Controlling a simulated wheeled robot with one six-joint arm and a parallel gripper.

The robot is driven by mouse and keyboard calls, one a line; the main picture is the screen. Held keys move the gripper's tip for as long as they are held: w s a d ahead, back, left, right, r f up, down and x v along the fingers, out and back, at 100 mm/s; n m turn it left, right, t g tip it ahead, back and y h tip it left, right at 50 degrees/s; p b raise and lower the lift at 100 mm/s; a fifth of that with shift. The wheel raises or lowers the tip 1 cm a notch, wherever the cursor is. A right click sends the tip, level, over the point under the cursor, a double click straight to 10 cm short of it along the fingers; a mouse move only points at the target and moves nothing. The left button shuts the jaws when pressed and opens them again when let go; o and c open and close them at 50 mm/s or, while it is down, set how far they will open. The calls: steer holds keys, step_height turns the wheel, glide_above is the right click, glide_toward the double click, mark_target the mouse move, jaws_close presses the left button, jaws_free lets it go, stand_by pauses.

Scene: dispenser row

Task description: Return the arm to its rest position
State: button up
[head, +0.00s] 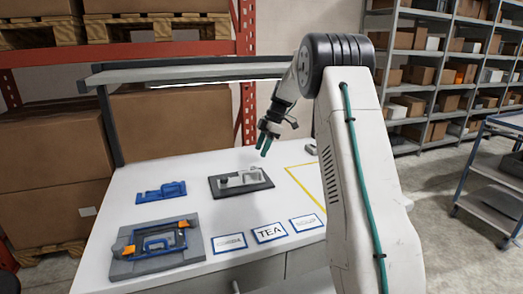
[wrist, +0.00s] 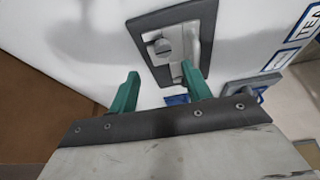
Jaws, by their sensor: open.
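My gripper (head: 266,144) hangs in the air above the back of the white table (head: 190,165). In the wrist view its two green fingers (wrist: 160,88) stand apart with nothing held between them. My arm reaches up from the right and bends down toward the table. A dark grey plate (head: 262,185) with a light grey part on it lies on the table below the gripper. The plate also shows in the wrist view (wrist: 207,20), beyond the fingertips, apart from them.
A blue part (head: 161,192) lies at the table's left. A grey fixture (head: 200,246) with a blue frame and orange pieces sits in front. Label cards, one reading TEA (head: 269,232), lie along the front. A shelf (head: 170,73) spans the table's back. A cart (head: 495,175) stands right.

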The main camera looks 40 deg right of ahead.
stand_by(0.4)
steer(key=s+f+m, duration=0.1)
steer(key=m, duration=0.2)
steer(key=s+f+m, duration=0.1)
steer(key=shift+s+a+f+m+g, duration=0.3)
steer(key=shift+a+f+g, duration=0.05)
steer(key=shift+g, duration=0.05)
steer(key=shift+s+a+m, duration=0.3)
steer(key=shift+s+m, duration=0.15)
steer(key=shift+s, duration=0.15)
steer(key=shift+s+a+m, duration=0.3)
steer(key=shift+s+m, duration=0.15)
steer(key=shift+s, duration=0.1)
steer(key=s+a+r+m+h, duration=0.1)
steer(key=s+a+r+m, duration=0.1)
steer(key=s+a, duration=0.6)
steer(key=s+a+r+m+h, duration=0.1)
steer(key=s+a+r+m, duration=0.2)
steer(key=s+a, duration=0.5)
steer(key=s+a+r+m+h, duration=0.2)
steer(key=s+a+r, duration=0.3)
steer(key=s, duration=1.8)
steer(key=a, duration=0.3)
steer(key=shift+s+a+m+t, duration=0.3)
steer(key=shift+a+m+t, duration=0.05)
steer(key=shift+m+t, duration=0.05)
